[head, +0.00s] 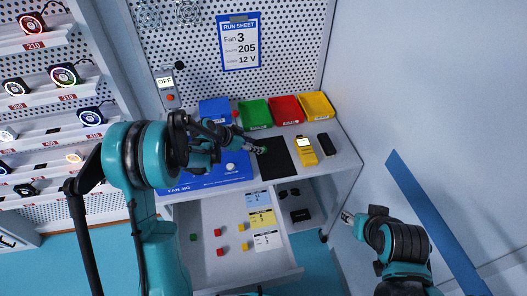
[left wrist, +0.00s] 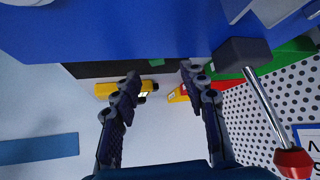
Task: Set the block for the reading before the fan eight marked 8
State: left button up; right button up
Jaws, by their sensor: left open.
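My left gripper (head: 256,148) reaches over the black mat (head: 275,165) on the bench. In the left wrist view its fingers (left wrist: 160,75) are apart with nothing gripped. A small green patch (left wrist: 157,62) shows beyond the fingertips at the mat's edge; I cannot tell for sure that it is a block. The open drawer holds a green block (head: 193,237), red blocks (head: 217,232) and yellow blocks (head: 241,227). Fans (head: 65,75) stand on the shelves at left; no number 8 is readable. My right gripper (head: 348,217) is off the bench's right side, its fingers unclear.
A yellow meter (head: 305,150) and a black item (head: 325,144) lie right of the mat. Blue, green, red and yellow bins (head: 316,105) line the back. The run sheet (head: 240,42) reads Fan 3, 205, 12 V. A switch box (head: 165,82) shows OFF. Cards (head: 261,219) lie in the drawer.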

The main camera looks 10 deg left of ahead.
pick_arm(q)
jog(key=b+x, duration=0.1)
jog(key=x, duration=0.1)
jog(key=b+x, duration=0.1)
jog(key=x, duration=0.1)
jog(key=shift+d+f, duration=0.25)
jog(key=shift+f, duration=0.1)
jog(key=shift+w+d+f, duration=0.1)
jog(key=shift+f, duration=0.05)
jog(key=c, duration=0.9)
jog(key=shift+r, duration=0.2)
